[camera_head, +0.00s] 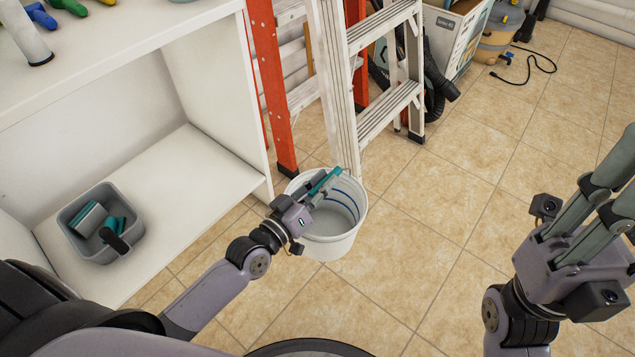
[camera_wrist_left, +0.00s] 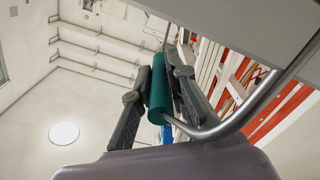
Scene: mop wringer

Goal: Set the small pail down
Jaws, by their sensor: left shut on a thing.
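The small pail (camera_head: 328,246) is white with blue lines inside, in the middle of the head view, in front of the ladder and beside the shelf unit. My left gripper (camera_head: 318,193) is over its rim, shut on the teal handle grip. In the left wrist view the teal grip (camera_wrist_left: 160,84) lies between the two fingers, and a bent metal handle wire (camera_wrist_left: 245,112) runs from it. I cannot tell whether the pail's base touches the floor. My right gripper (camera_head: 612,187) is at the right edge, away from the pail; its fingers are cut off by the frame.
A white shelf unit (camera_head: 215,160) stands at left, with a grey tub (camera_head: 72,237) on its lower shelf. An orange and silver ladder (camera_head: 272,85) stands close behind the pail. The tiled floor (camera_head: 450,190) to the right is clear. A black cord (camera_head: 540,62) lies far back.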

